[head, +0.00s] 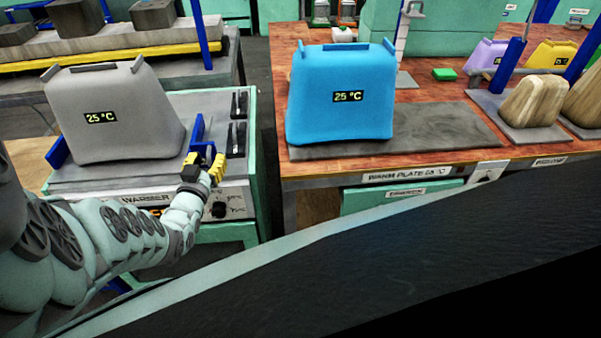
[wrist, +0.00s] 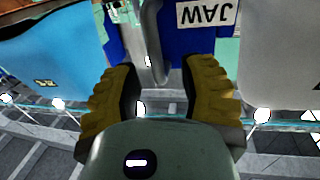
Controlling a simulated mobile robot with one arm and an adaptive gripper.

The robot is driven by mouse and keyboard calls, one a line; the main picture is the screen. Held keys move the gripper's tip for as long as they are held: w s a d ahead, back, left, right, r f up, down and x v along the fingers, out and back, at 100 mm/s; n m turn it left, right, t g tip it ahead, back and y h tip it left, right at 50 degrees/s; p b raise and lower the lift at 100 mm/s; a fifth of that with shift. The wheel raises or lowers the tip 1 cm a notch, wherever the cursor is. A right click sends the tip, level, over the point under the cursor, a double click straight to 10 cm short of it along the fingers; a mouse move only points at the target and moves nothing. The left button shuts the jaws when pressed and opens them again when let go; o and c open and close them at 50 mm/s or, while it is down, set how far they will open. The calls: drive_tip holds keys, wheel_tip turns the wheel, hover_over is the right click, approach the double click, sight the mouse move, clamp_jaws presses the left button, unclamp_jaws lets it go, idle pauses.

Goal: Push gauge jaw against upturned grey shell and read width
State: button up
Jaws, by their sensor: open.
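The grey shell (head: 120,105) stands on the warmer at the left with its wide side down and a 25 °C display on its face. It also shows at the right of the wrist view (wrist: 282,60). The blue gauge jaw (head: 198,130) stands at the shell's right side; whether they touch is unclear. In the wrist view the jaw (wrist: 183,38) carries an upside-down JAW label and a grey bar (wrist: 151,40). My gripper (wrist: 163,78) is open, its yellow fingers on either side of the bar's lower end. In the head view my gripper (head: 206,168) is in front of the jaw.
A blue shell (head: 340,95) stands on a grey plate on the wooden bench to the right, across a gap. A second blue jaw piece (head: 57,152) is at the grey shell's left. The warmer's front panel with a knob (head: 219,210) is below my gripper.

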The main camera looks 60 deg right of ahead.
drive_tip(key=shift+w+d, duration=0.1)
drive_tip(key=shift+d, duration=0.35)
drive_tip(key=shift+c, duration=0.3)
clamp_jaws()
drive_tip(key=shift+a, duration=0.1)
